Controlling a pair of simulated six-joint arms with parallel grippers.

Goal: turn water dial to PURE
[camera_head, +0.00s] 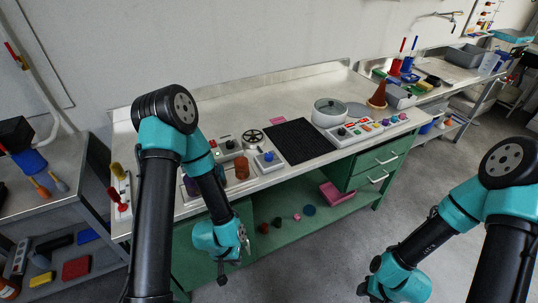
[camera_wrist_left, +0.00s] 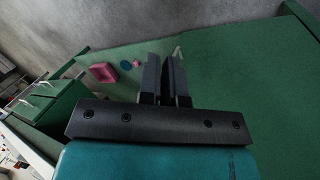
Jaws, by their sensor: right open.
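No dial marked PURE can be read from here. A small grey box with a dark knob (camera_head: 230,145) and a box with a blue knob (camera_head: 267,157) stand on the bench's left half. A long control panel (camera_head: 365,130) with several coloured knobs and buttons lies at the front right. My left gripper (camera_head: 243,238) hangs in front of the green bench, below its top, touching no knob. In the left wrist view its two fingers (camera_wrist_left: 164,80) are close together with a narrow gap and nothing visible between them. My right gripper (camera_head: 370,291) is open, low over the floor at the bottom edge, partly cut off.
The steel bench top (camera_head: 290,180) holds a black mat (camera_head: 300,141), a white round pot (camera_head: 329,112) and a brown cone (camera_head: 378,95). The green lower shelf (camera_head: 335,208) holds a pink tray (camera_head: 337,194) and small items. A side cart (camera_head: 80,165) stands left. Floor right of the bench is clear.

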